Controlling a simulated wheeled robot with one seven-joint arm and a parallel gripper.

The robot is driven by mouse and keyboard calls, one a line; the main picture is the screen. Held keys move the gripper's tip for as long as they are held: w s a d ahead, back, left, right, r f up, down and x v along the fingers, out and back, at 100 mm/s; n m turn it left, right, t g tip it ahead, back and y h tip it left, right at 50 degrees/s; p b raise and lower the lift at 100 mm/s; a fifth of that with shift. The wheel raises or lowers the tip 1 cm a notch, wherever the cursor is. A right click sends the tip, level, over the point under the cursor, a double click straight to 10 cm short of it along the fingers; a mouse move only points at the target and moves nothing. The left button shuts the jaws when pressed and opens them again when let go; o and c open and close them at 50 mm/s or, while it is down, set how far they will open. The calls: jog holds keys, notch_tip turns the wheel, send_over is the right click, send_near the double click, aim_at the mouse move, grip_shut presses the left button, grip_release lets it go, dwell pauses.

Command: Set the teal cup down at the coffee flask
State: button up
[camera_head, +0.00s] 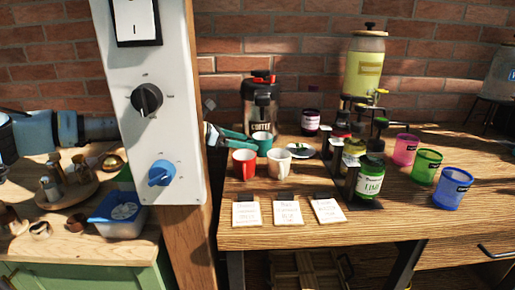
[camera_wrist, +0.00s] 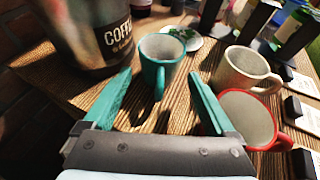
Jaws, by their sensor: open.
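The teal cup (camera_head: 264,143) stands upright on the wooden table, just in front of the coffee flask (camera_head: 262,118). In the wrist view the teal cup (camera_wrist: 163,50) is beside the flask (camera_wrist: 90,38), close to it; whether they touch I cannot tell. My gripper (camera_head: 231,139) comes in from the left in the head view, partly hidden by the post. In the wrist view my gripper (camera_wrist: 162,80) is open. The cup lies just ahead, its handle pointing back between the teal fingertips, and neither finger visibly presses on it.
A red mug (camera_head: 243,164) and a cream mug (camera_head: 279,165) stand close in front. A saucer (camera_head: 302,151) lies to the right. Several bottles, a drink dispenser (camera_head: 363,75) and coloured cups are farther right. Cards (camera_head: 288,212) lie at the front. A white control panel (camera_head: 150,100) stands at left.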

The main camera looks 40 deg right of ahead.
jog(key=shift+b+v, duration=0.3)
jog(key=shift+v, duration=2.05)
